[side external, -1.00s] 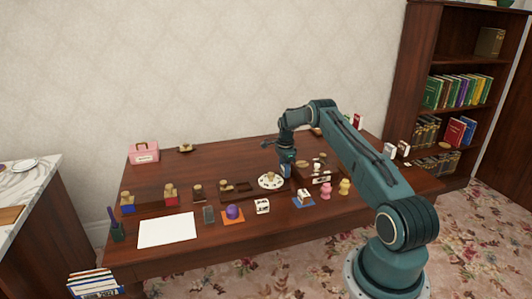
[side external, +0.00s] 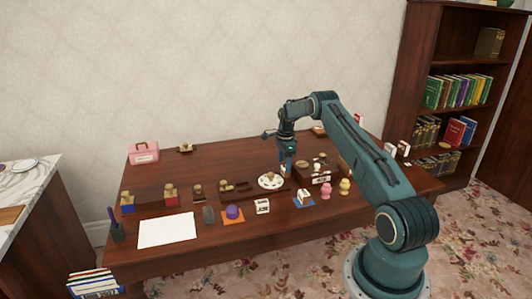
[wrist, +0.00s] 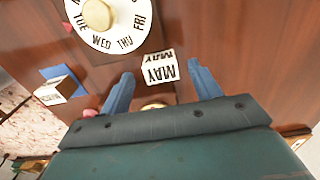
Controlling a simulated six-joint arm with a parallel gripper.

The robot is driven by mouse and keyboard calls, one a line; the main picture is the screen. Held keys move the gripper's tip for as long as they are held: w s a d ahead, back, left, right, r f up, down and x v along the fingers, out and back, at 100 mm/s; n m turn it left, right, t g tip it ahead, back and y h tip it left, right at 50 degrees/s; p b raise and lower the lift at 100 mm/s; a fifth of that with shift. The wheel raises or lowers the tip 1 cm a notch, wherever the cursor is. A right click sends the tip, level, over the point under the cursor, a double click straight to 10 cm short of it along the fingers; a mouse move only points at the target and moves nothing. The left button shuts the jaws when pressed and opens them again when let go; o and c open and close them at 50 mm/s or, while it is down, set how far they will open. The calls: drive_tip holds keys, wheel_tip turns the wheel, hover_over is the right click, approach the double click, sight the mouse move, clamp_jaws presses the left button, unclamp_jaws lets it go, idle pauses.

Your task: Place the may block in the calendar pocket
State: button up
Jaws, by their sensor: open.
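The may block (wrist: 160,70), a white cube with black MAY lettering, sits between and slightly beyond the spread fingers of my gripper (wrist: 160,75) in the wrist view. My gripper is open, with visible gaps on both sides of the block. In the side view, my gripper (side external: 286,169) is low over the table, just behind and right of the white weekday dial (side external: 270,186). A dark wooden holder with a white lettered front (side external: 321,180) stands to its right. I cannot tell for certain which opening is the calendar pocket.
The weekday dial with a round knob also shows in the wrist view (wrist: 128,40). Another white lettered block (side external: 304,193) sits on a blue mat. Pink (side external: 326,191) and yellow (side external: 344,187) figures stand nearby. A white lettered block (side external: 262,206) lies in front.

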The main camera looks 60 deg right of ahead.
sight(284, 167)
wheel_tip(284, 167, up, 8)
drive_tip(key=shift+r, duration=0.25)
idle(0.5)
